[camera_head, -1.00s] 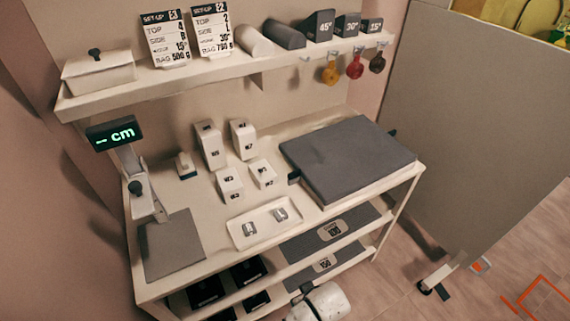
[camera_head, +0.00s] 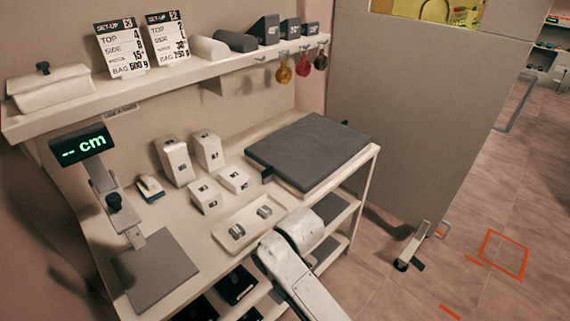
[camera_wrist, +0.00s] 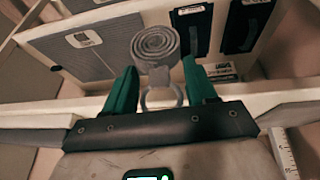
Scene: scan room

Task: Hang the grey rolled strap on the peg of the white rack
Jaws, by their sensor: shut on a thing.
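The grey rolled strap (camera_wrist: 155,42) shows in the wrist view as a coiled roll with a short tail and a metal ring (camera_wrist: 160,96). My gripper (camera_wrist: 158,74), with green fingers, is shut on the strap's tail; the coil stands out beyond the fingertips. The head view shows my white arm in front of the bench, but not the gripper or strap. Pegs line the front edge of the white rack (camera_head: 130,106), the wall shelf. The leftmost peg (camera_head: 260,59) looks bare.
A white bench stands below the rack, with a grey pad (camera_head: 308,150), white blocks (camera_head: 175,160), a white tray (camera_head: 222,228) and a display (camera_head: 82,146) on a post. A grey partition (camera_head: 410,120) stands to the right. Floor is open at right.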

